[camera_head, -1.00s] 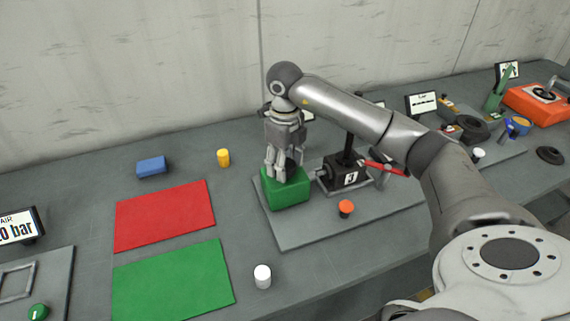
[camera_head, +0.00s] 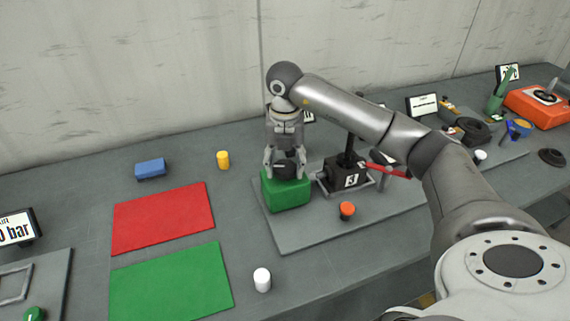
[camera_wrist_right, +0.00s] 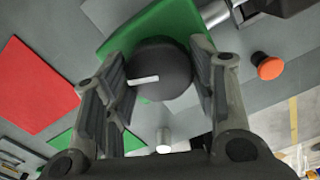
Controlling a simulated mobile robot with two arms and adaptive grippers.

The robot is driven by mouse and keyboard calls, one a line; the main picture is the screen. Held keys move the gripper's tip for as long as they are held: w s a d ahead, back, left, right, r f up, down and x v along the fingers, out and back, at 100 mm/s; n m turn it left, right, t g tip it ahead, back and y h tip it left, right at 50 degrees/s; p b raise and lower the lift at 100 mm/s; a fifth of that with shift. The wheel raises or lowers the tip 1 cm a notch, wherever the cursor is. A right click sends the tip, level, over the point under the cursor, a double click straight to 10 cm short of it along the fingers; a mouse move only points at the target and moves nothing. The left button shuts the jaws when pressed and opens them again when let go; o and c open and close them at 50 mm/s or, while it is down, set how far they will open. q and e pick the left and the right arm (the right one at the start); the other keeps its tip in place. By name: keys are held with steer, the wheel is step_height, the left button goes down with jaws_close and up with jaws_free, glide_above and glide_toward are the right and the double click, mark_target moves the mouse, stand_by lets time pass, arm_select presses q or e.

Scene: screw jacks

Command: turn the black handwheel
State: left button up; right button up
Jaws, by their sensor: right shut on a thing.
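The black handwheel (camera_head: 286,170) sits on top of a green block (camera_head: 287,196) on a grey plate. My right gripper (camera_head: 285,174) points down from above, with one finger on each side of the wheel. In the right wrist view the handwheel (camera_wrist_right: 160,68) is a dark round knob with a short white mark, between the fingers of my right gripper (camera_wrist_right: 158,85). The gripper is shut on it. My left gripper is in neither view.
A black gearbox (camera_head: 347,172) marked 3 and an orange knob (camera_head: 347,210) stand right of the block. A red mat (camera_head: 163,217), a green mat (camera_head: 172,283), a white cylinder (camera_head: 262,279), a yellow cylinder (camera_head: 223,160) and a blue block (camera_head: 151,168) lie left.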

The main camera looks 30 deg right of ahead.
mark_target(285, 166)
steer(key=m, duration=0.3)
steer(key=shift+r+m, duration=0.1)
steer(key=shift+m, duration=0.3)
steer(key=shift+d+m, duration=0.1)
steer(key=shift+m, duration=1.7)
steer(key=o, duration=1)
steer(key=shift+o, duration=0.2)
step_height(285, 166, up, 12)
